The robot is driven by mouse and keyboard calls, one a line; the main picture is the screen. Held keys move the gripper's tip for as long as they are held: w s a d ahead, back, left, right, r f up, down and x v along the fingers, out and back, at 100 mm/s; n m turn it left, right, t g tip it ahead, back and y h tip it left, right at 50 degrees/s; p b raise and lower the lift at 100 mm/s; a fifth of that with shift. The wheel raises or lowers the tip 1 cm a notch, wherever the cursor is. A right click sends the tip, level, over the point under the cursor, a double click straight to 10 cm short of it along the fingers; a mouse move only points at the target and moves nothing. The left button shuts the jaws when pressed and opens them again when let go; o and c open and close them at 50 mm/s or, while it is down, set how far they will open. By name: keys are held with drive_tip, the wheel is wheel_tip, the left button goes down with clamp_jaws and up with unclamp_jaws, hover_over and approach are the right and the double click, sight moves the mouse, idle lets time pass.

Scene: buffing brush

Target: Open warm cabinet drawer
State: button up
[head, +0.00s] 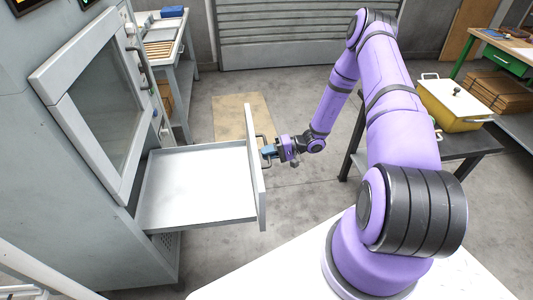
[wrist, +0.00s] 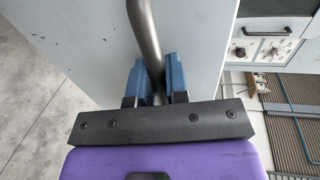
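The warm cabinet (head: 22,120) stands at the left in the head view. Its drawer (head: 200,185) is pulled well out, and its white interior looks empty. The drawer's front panel (head: 255,165) faces right, toward my arm. My gripper (head: 268,151) is at the bar handle on that panel. In the wrist view the dark handle bar (wrist: 146,35) runs down between the blue fingers of my gripper (wrist: 157,82). The fingers are close on either side of the bar and appear to clasp it. The drawer front (wrist: 195,30) lies behind the handle.
A glazed cabinet door (head: 100,90) is above the drawer. A dark table with a yellow pot (head: 455,105) stands at the right. A bench with a blue item (head: 172,12) is at the back left. Grey floor (head: 300,215) is open right of the drawer.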

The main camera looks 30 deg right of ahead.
drive_tip(key=o, duration=0.4)
drive_tip(key=v, duration=1)
drive_tip(key=shift+d, duration=0.4)
drive_tip(key=shift+r, duration=0.15)
